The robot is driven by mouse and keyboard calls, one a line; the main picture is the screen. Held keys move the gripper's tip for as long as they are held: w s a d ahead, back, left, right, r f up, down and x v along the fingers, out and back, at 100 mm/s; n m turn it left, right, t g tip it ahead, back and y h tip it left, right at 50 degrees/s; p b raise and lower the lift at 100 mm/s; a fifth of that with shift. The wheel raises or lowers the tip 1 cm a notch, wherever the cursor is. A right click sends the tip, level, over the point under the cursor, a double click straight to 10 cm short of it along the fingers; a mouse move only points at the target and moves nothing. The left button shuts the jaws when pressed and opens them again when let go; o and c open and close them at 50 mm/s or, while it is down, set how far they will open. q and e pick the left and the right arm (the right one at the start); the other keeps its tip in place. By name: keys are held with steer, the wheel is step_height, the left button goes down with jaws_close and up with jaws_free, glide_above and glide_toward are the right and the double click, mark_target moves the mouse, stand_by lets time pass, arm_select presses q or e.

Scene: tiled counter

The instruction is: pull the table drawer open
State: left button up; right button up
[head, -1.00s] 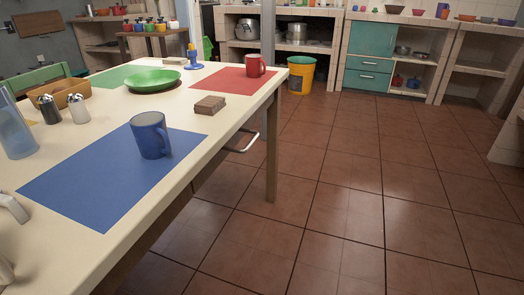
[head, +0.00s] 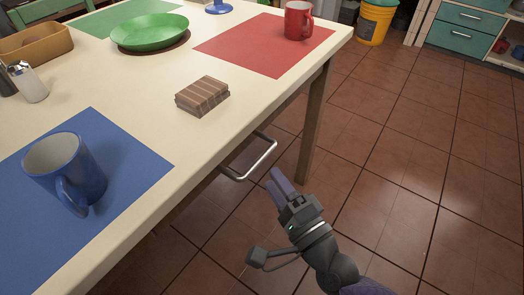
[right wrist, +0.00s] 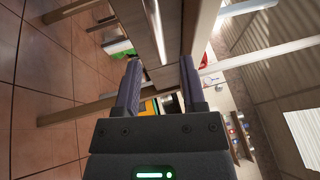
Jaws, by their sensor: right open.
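The white table (head: 150,130) fills the left of the head view. A silver bar handle (head: 262,165) sticks out below the table's right edge; the drawer front behind it is mostly hidden under the tabletop. My right gripper (head: 276,184) is just below and right of the handle, apart from it, with its jaws open and empty. In the right wrist view the two fingers of my right gripper (right wrist: 158,72) are spread, and a bright metal bar (right wrist: 155,30), which looks like the handle, lies ahead in line with the gap. My left gripper is out of view.
On the table are a blue mug (head: 66,170), a wooden block (head: 202,95), a green plate (head: 150,31) and a red mug (head: 297,20). A table leg (head: 314,125) stands beyond the handle. The tiled floor (head: 410,150) to the right is clear.

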mark_target(259, 158)
steer(key=x, duration=0.6)
steer(key=shift+f, duration=0.1)
jaws_close()
stand_by(0.7)
stand_by(0.4)
